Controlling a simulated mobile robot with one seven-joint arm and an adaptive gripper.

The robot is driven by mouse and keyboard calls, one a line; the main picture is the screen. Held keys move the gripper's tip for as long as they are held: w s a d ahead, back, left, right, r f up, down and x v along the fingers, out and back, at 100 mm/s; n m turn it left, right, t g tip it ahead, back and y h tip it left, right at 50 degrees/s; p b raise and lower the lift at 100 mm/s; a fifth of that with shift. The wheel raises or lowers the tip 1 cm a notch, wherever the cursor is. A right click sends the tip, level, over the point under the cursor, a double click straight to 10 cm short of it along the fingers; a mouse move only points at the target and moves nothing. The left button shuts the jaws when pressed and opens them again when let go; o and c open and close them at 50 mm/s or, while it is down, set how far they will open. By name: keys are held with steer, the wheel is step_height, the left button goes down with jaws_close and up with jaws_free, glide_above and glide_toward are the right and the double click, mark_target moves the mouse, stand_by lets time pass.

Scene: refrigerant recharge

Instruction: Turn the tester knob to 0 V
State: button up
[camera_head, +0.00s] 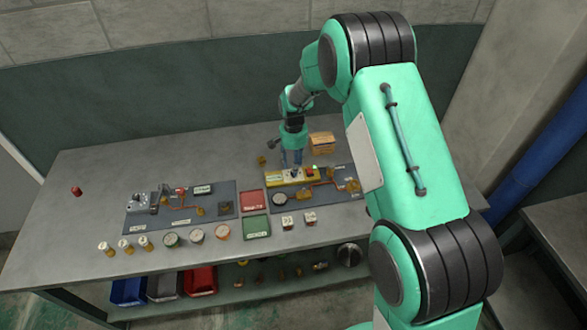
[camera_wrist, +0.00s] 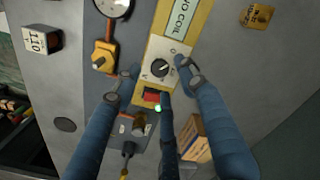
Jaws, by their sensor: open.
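The tester is a yellow unit (camera_head: 275,178) on the right-hand dark mat, under my gripper in the head view. In the wrist view its yellow frame (camera_wrist: 203,20) holds a pale face with a round black knob (camera_wrist: 159,67). Small marks surround the knob, but I cannot read its setting. A red part (camera_wrist: 151,96) and a lit green lamp (camera_wrist: 158,108) lie below it. My gripper (camera_wrist: 157,72) is open, its blue fingers spread to the left, right and below the knob. I cannot tell whether any finger touches it. My gripper also shows in the head view (camera_head: 291,158).
A gauge (camera_wrist: 112,6) and an orange valve (camera_wrist: 104,58) sit left of the tester. A cardboard box (camera_head: 322,142) stands behind. A red tray (camera_head: 251,202) and a green tray (camera_head: 256,226) lie left of it. Marked blocks (camera_head: 287,222) and several jars line the front.

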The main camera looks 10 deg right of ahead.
step_height(320, 180, up, 9)
stand_by(0.4)
stand_by(0.4)
steer(key=s+d+r+n+t+b, duration=0.1)
steer(key=s+d+r, duration=0.1)
steer(key=s+r, duration=0.8)
steer(key=s+d+r+n+t, duration=0.1)
steer(key=s+r+n+t, duration=0.1)
steer(key=s+r, duration=0.85)
steer(key=s+d+r+n+t+b, duration=0.1)
steer(key=s+r, duration=0.1)
steer(key=s, duration=1)
steer(key=s+d+r+n+t, duration=0.1)
steer(key=s+r, duration=0.2)
steer(key=s, duration=0.9)
steer(key=shift+r+n+t+b, duration=0.3)
steer(key=shift+n+b, duration=0.1)
